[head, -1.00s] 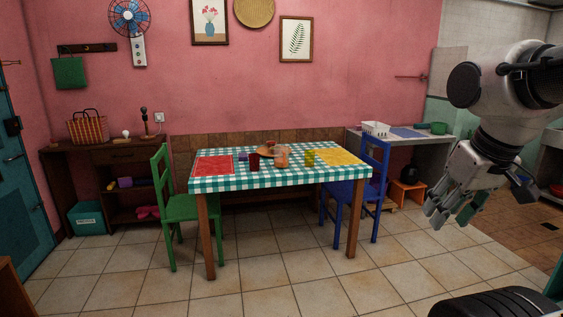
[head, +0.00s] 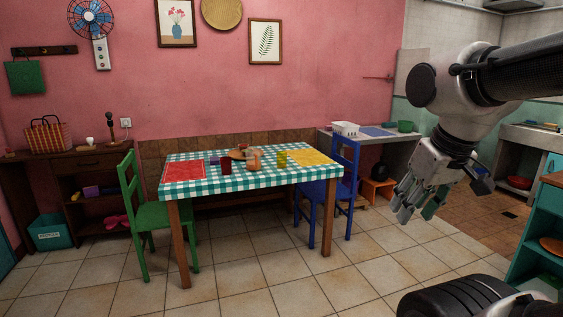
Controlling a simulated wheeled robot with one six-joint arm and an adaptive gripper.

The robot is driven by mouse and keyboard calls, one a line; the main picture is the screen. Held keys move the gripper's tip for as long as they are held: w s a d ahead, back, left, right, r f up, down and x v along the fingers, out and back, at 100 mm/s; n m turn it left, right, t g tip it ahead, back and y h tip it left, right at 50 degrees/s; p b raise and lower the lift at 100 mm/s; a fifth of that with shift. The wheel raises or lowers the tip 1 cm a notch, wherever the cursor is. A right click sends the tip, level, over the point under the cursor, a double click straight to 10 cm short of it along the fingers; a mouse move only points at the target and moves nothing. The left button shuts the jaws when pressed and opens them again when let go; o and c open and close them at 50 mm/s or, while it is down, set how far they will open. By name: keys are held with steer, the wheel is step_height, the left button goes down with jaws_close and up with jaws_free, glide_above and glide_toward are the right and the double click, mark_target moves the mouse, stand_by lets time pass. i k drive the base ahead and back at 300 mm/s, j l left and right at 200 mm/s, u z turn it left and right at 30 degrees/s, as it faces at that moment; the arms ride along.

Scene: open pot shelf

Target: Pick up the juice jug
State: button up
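A translucent jug with orange-pink contents (head: 254,160), which looks like the juice jug, stands upright on the dining table (head: 235,184) with its green-and-white checked cloth. It is near the middle of the tabletop. My gripper (head: 417,204) hangs in the air at the right, fingers pointing down, far from the jug and nearer to me. Its fingers look spread apart, with nothing between them.
A dark red cup (head: 226,164), a yellow-green glass (head: 282,159) and a wooden board (head: 234,153) are near the jug. A green chair (head: 150,215) stands left of the table, a blue chair (head: 327,195) right. The tiled floor in front is clear.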

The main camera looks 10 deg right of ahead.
mark_target(252, 154)
steer(key=i+j, duration=0.15)
steer(key=i, duration=0.4)
steer(key=i+j+z, duration=0.15)
steer(key=i, duration=0.4)
steer(key=i+j, duration=0.2)
steer(key=i, duration=0.3)
steer(key=i+j+z, duration=0.15)
steer(key=i, duration=0.4)
steer(key=i+j, duration=0.35)
steer(key=i, duration=0.15)
steer(key=i+j+z, duration=0.15)
steer(key=i, duration=0.4)
steer(key=j, duration=0.1)
